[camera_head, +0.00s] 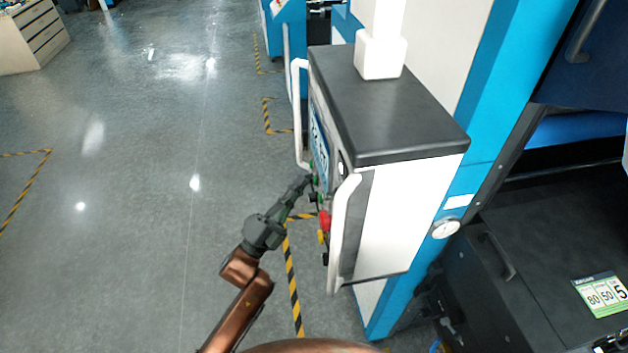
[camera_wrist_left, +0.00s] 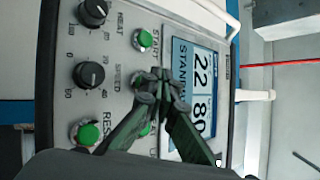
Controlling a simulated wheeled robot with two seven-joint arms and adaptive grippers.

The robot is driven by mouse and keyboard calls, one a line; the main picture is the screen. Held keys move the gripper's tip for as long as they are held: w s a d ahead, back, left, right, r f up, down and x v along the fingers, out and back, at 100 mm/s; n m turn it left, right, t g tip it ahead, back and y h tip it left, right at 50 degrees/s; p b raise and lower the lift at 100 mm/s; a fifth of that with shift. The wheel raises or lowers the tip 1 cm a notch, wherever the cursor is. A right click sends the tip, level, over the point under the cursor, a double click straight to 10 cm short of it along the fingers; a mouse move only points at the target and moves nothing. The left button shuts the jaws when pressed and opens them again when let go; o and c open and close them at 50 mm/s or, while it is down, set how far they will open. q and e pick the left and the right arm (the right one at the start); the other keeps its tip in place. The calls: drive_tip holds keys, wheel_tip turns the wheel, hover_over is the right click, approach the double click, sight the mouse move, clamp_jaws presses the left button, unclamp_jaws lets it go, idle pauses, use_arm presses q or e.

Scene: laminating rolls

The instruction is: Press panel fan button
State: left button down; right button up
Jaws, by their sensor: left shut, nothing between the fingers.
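The control panel box (camera_head: 340,190) hangs on the machine, its face turned left. In the left wrist view the panel face (camera_wrist_left: 118,50) shows a green START button (camera_wrist_left: 143,40), a green RESET button (camera_wrist_left: 88,134) and another green button (camera_wrist_left: 146,129) partly hidden behind my fingers. No readable label marks a fan button. My left gripper (camera_head: 305,181) is shut and empty, its tips at the panel face. In the left wrist view its tips (camera_wrist_left: 160,76) lie between the START button and the partly hidden button. Contact cannot be told. My right gripper is not in view.
A red button (camera_head: 324,221) sits lower on the panel. White handles (camera_head: 343,232) stick out at its sides.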

use_arm(q)
drive_tip(key=shift+d, duration=0.2)
drive_tip(key=shift+w+d, duration=0.1)
drive_tip(key=shift+d, duration=0.1)
drive_tip(key=shift+d, duration=0.4)
idle(0.6)
drive_tip(key=shift+a, duration=0.85)
drive_tip(key=a, duration=0.2)
drive_tip(key=s+a, duration=0.1)
drive_tip(key=a, duration=0.2)
drive_tip(key=shift+s, duration=0.15)
idle(0.3)
drive_tip(key=shift+d, duration=0.1)
idle(0.5)
